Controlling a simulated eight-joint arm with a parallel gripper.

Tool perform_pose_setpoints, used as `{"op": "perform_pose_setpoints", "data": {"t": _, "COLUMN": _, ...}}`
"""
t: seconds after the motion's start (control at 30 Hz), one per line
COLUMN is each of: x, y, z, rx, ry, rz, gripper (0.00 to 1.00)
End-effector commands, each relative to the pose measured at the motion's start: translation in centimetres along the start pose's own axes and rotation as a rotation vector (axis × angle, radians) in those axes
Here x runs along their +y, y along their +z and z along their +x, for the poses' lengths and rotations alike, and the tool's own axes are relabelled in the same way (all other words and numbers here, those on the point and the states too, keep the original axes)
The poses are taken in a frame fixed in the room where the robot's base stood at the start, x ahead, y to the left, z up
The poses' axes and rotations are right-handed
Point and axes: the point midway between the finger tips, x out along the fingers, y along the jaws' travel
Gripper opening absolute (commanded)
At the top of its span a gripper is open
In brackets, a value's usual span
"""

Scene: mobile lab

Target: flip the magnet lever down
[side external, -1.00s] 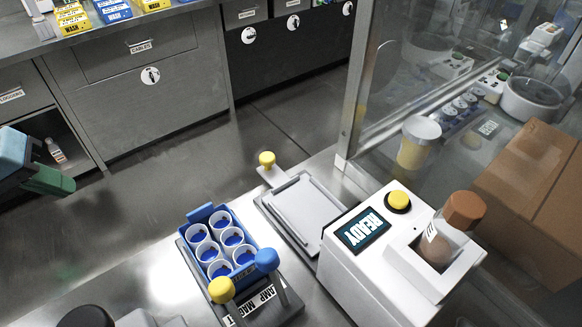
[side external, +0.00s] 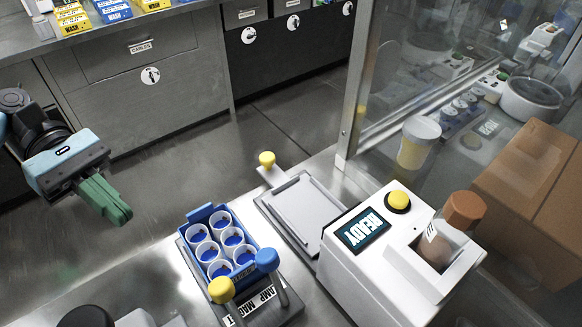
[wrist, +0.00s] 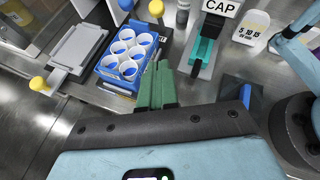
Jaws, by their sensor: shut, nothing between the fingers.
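The magnet stand (side external: 285,312) has a partly hidden label reading "AMP MAG". A blue rack (side external: 189,232) with several white blue-bottomed cups sits on it; the rack also shows in the wrist view (wrist: 104,72). Two levers rise at the stand's near end, one with a yellow knob (side external: 221,290), one with a blue knob (side external: 267,260). Both knobs show at the top of the wrist view, yellow (wrist: 156,8) and blue (wrist: 126,4). My gripper (side external: 122,214), with green fingers, is shut and empty, in the air left of the rack. In the wrist view its fingers (wrist: 158,70) point toward the rack's side.
A flat grey plate device (side external: 305,210) with a yellow-knobbed handle (side external: 267,159) lies right of the rack. A white machine (side external: 365,270) reading "READY" stands beside it. A "CAP" block (wrist: 205,45) stands right of my fingers in the wrist view. A clear screen (side external: 400,100) bounds the right.

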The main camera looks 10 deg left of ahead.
Motion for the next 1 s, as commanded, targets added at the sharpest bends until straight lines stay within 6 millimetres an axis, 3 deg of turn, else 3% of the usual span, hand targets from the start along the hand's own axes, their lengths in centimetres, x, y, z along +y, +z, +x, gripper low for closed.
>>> {"op": "perform_pose_setpoints", "data": {"t": 0.47, "x": 0.0, "y": 0.0, "z": 0.6, "rx": -0.005, "ry": -0.007, "rz": -0.007, "gripper": 0.0}}
{"op": "perform_pose_setpoints", "data": {"t": 0.67, "x": -0.1, "y": 0.1, "z": 3.4, "rx": -0.005, "ry": -0.01, "rz": -0.005, "gripper": 0.0}}
{"op": "perform_pose_setpoints", "data": {"t": 1.0, "x": -0.1, "y": 0.1, "z": 10.0, "rx": -0.004, "ry": -0.01, "rz": -0.005, "gripper": 0.0}}
